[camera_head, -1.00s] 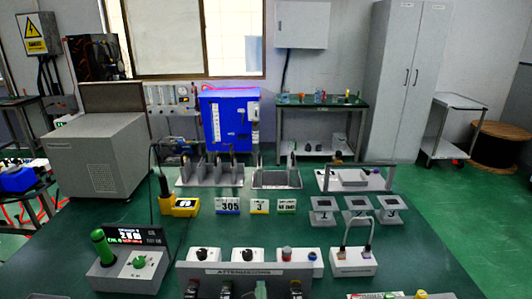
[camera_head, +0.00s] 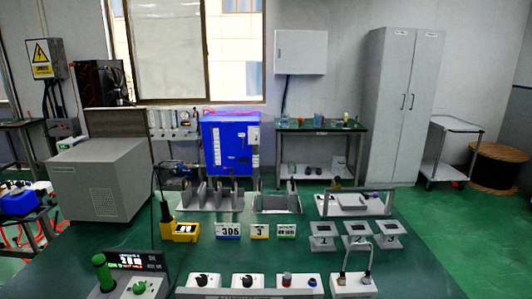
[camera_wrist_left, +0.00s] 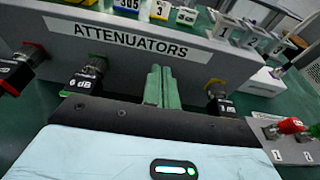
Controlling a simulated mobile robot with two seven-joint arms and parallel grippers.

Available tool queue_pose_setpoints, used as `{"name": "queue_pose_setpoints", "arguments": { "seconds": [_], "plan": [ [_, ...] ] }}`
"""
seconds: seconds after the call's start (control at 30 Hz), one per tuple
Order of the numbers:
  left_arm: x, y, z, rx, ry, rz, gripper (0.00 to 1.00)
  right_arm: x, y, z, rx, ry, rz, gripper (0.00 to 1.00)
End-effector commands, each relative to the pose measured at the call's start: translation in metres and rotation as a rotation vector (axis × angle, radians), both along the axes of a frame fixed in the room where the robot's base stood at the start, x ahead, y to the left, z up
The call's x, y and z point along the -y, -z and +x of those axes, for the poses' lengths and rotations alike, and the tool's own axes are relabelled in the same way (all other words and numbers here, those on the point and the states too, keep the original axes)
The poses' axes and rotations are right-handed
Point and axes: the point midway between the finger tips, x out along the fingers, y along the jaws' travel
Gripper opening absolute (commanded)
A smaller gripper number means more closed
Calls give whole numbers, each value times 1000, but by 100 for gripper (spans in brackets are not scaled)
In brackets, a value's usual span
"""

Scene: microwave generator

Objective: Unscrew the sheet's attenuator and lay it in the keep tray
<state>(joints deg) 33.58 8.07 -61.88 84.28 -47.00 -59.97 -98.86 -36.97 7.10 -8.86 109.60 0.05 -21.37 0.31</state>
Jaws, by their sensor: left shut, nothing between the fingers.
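The attenuator rack (camera_wrist_left: 190,55) crosses the left wrist view. A 6 dB attenuator (camera_wrist_left: 85,78) hangs left of my left gripper (camera_wrist_left: 158,85), another attenuator (camera_wrist_left: 218,102) hangs to its right, and a red-topped one (camera_wrist_left: 22,62) is at the far left. My left gripper's green fingers are shut and empty, in front of the rack between two attenuators. In the head view, cards reading 305 (camera_head: 228,230) and 3 (camera_head: 259,231) stand mid-table. Which tray is the keep tray I cannot tell; a grey divided tray (camera_head: 277,206) stands behind the cards. My right gripper is out of view.
White boxes with knobs (camera_head: 201,283) line the table's front. A green-handled meter box (camera_head: 138,287) is at front left, a yellow device (camera_head: 184,232) behind it. Numbered grey stands (camera_head: 356,242) and a handled grey fixture (camera_head: 352,206) are at right. Bare table lies at front right.

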Motion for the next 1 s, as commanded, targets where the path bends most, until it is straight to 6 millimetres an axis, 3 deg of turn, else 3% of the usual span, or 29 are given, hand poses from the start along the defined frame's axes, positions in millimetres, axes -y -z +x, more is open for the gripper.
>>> {"name": "queue_pose_setpoints", "arguments": {
  "seconds": [0.03, 0.33, 0.8, 1.0],
  "plan": [
    [0, -3, 0, 3, 0, 1, 0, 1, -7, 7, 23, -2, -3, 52],
    [1, -6, -2, 8, 2, -1, 0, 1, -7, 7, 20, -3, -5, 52],
    [1, -7, -49, 12, 2, -3, 0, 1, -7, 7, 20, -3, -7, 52],
    [0, -8, -58, 12, 0, -2, 0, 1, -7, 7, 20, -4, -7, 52]
  ]
}}
